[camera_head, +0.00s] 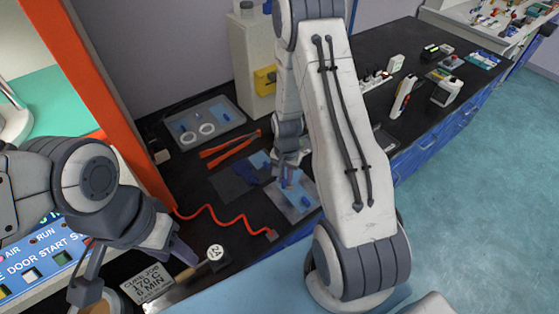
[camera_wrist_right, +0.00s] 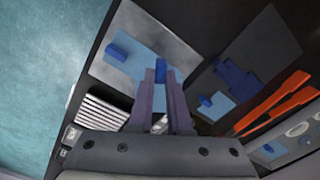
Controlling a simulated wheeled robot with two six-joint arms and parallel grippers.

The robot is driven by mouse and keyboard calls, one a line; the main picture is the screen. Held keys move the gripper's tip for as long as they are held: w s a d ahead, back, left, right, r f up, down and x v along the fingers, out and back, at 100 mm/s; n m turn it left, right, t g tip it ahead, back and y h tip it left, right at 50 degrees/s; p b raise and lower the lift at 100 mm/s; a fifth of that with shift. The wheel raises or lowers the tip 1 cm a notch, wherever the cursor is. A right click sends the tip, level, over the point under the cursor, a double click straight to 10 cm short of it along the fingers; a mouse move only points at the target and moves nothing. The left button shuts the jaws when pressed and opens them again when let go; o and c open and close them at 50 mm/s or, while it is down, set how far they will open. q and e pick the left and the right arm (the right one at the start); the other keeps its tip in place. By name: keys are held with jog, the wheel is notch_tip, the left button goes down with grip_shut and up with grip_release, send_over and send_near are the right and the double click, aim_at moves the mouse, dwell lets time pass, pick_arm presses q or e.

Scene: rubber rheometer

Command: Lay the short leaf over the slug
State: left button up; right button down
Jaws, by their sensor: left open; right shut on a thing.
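My right gripper (camera_head: 287,178) points down over a grey plate (camera_head: 312,190). In the right wrist view its fingers (camera_wrist_right: 162,95) are shut on a small blue tab (camera_wrist_right: 160,70), which I take for the short leaf's. Light blue sheet (camera_wrist_right: 140,58) lies under it on the plate, with another blue block (camera_wrist_right: 118,50) at its far end. Where one leaf ends and another begins is unclear. A dark blue stepped piece (camera_wrist_right: 237,80) lies on the dark mat beside the plate. I cannot tell which blue piece is the slug. My left gripper (camera_head: 135,262) is open and empty at lower left.
Another light blue sheet (camera_wrist_right: 218,108) with a blue tab lies on the mat. Orange tongs (camera_head: 230,150) lie behind the mat, and a tray with white rings (camera_head: 205,128) farther back. A red coiled cord (camera_head: 215,215) and a job card (camera_head: 147,284) lie toward my left gripper.

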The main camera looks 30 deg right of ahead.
aim_at(296, 192)
jog(key=shift+w, duration=0.2)
jog(key=shift+d, duration=0.1)
jog(key=shift+f, duration=0.15)
jog(key=shift+f+b, duration=1.8)
jog(key=shift+f, duration=0.35)
jog(key=c, duration=0.8)
grip_release()
